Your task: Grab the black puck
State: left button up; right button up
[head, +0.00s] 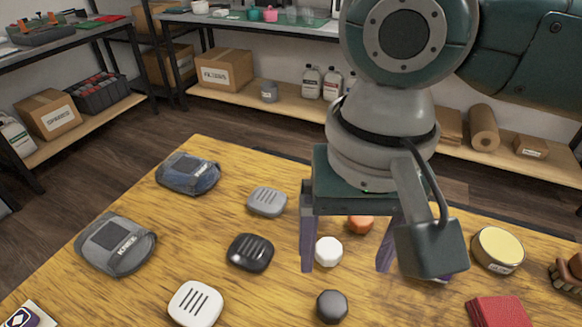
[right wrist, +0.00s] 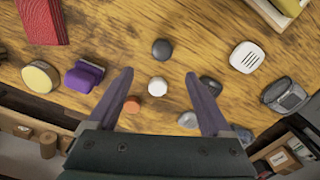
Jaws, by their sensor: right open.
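The black puck (head: 332,306) is a small, dark, rounded piece lying on the wooden table near the bottom of the head view. It also shows in the right wrist view (right wrist: 162,49), just beyond the fingertips. My right gripper (head: 345,268) points down over the table with its purple fingers apart and nothing between them. In the right wrist view the gripper (right wrist: 159,73) has the white puck (right wrist: 157,86) between its finger lines, below the fingers. My left gripper is out of view.
A black slotted case (head: 250,252), a white slotted case (head: 196,304) and a grey one (head: 267,201) lie left of the gripper. A yellow-topped tin (head: 497,250) and red cloth (head: 498,312) lie right. A purple block (right wrist: 84,77) is near the tin.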

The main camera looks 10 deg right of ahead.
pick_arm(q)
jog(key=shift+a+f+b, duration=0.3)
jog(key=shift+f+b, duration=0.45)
pick_arm(e)
send_over(333, 304)
jog(key=f, duration=0.4)
jog(key=shift+w+d+f, duration=0.25)
jog(key=shift+f, duration=0.05)
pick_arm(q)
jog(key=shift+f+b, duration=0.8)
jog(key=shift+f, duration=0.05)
pick_arm(e)
jog(key=f, duration=0.4)
jog(key=shift+s+a+f, duration=0.25)
jog(key=shift+s, duration=0.05)
jog(key=shift+f, duration=0.35)
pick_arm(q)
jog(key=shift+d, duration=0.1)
pick_arm(e)
grip_shut()
